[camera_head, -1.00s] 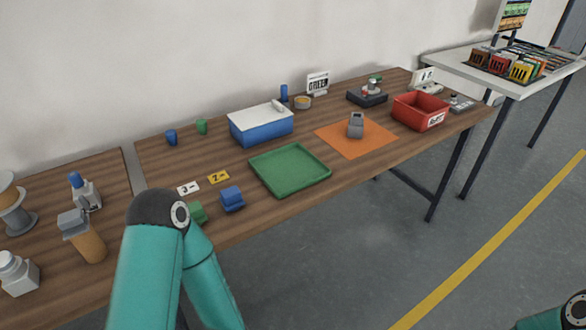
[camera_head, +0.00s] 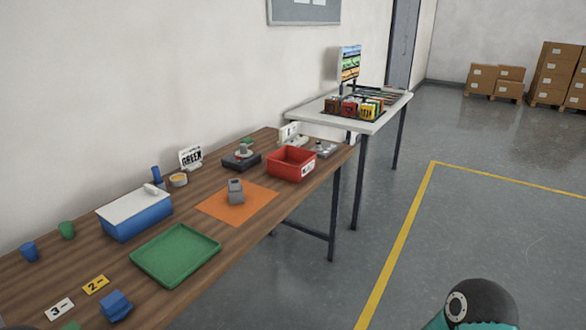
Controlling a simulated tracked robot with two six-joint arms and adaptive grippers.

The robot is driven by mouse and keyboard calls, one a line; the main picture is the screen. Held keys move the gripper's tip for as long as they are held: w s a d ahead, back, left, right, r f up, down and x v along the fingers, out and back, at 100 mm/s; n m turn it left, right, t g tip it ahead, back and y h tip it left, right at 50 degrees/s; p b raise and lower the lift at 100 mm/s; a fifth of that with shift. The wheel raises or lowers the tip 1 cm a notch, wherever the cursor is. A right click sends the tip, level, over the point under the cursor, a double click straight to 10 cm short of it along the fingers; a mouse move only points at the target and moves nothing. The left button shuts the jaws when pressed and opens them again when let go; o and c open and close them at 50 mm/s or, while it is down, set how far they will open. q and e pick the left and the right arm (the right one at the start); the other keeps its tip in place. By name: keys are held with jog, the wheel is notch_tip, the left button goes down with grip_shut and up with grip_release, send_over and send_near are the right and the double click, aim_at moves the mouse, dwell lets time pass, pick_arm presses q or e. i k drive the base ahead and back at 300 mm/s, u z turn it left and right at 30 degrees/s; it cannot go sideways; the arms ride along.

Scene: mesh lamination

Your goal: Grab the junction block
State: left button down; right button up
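Which piece is the junction block I cannot tell from its look. A grey block-shaped piece (camera_head: 236,191) stands on an orange mat (camera_head: 263,203) on the wooden table (camera_head: 165,290). A small blue block (camera_head: 115,305) lies near the table's front edge at lower left, and a green block (camera_head: 72,327) is cut off at the bottom edge. Neither of my grippers is in view.
A green tray (camera_head: 175,254) lies left of the mat; a blue box with white lid (camera_head: 135,213) is behind it. A red bin (camera_head: 291,164) and a dark device (camera_head: 241,160) are farther back. A white table (camera_head: 350,118) stands beyond. Floor at right is clear.

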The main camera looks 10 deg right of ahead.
aim_at(236, 193)
jog(key=z, duration=1)
jog(key=k, duration=1.1)
jog(key=z, duration=1.05)
jog(key=i, duration=1.6)
jog(key=u, duration=0.95)
jog(key=i, duration=1.3)
jog(key=u, duration=1.15)
jog(key=i, duration=0.8)
jog(key=u, duration=0.4)
jog(key=k, duration=0.35)
jog(key=u, duration=0.1)
